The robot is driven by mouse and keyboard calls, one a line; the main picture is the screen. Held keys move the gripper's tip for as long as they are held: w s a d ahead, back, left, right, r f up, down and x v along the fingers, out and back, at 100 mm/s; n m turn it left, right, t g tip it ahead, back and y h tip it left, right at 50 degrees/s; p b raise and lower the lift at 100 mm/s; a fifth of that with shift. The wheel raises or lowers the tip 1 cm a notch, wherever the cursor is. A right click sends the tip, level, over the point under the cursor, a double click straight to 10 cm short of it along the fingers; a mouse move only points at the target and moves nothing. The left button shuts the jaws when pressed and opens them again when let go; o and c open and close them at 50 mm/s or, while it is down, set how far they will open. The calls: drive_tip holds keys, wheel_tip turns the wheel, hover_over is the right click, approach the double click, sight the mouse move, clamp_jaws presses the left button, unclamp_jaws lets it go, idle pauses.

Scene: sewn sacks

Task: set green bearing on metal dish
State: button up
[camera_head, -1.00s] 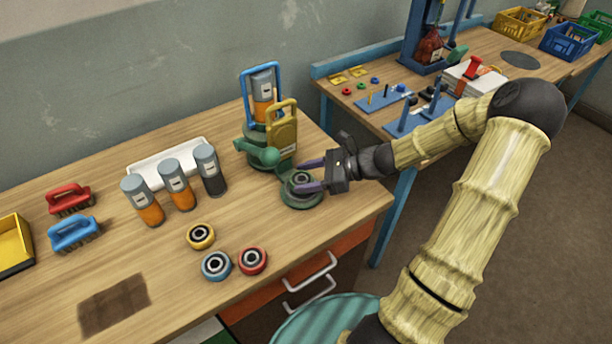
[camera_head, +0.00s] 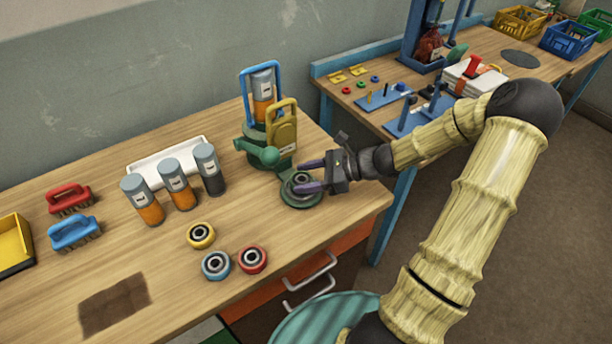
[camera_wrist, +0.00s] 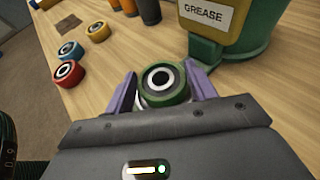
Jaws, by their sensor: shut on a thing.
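The green bearing (camera_head: 301,180) sits at the round green pad (camera_head: 303,201) beside the grease dispenser's base, near the right end of the near bench. In the wrist view the green bearing (camera_wrist: 163,84) is between the purple fingers, its dark bore facing up. My gripper (camera_head: 311,176) is shut on it, one finger on each side; it also shows in the wrist view (camera_wrist: 160,92). I cannot tell whether the bearing touches the pad. A flat grey disc (camera_head: 521,60), which may be the metal dish, lies on the far bench.
The grease dispenser (camera_head: 266,130) stands close to my gripper. Yellow (camera_head: 201,235), blue (camera_head: 216,266) and red (camera_head: 253,259) bearings lie to the left. Grey-capped bottles and a white tray (camera_head: 160,160) stand farther left. Blue peg stands (camera_head: 405,122) occupy the far bench's near end.

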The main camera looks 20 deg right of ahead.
drive_tip(key=shift+s+a+f, duration=0.1)
drive_tip(key=shift+f, duration=0.1)
drive_tip(key=o, duration=0.9)
drive_tip(key=shift+s, duration=0.1)
drive_tip(key=shift+o, duration=0.2)
drive_tip(key=shift+p+v, duration=1)
drive_tip(key=shift+v, duration=0.25)
drive_tip(key=p+v, duration=0.6)
drive_tip(key=v, duration=0.2)
drive_tip(key=shift+d, duration=0.3)
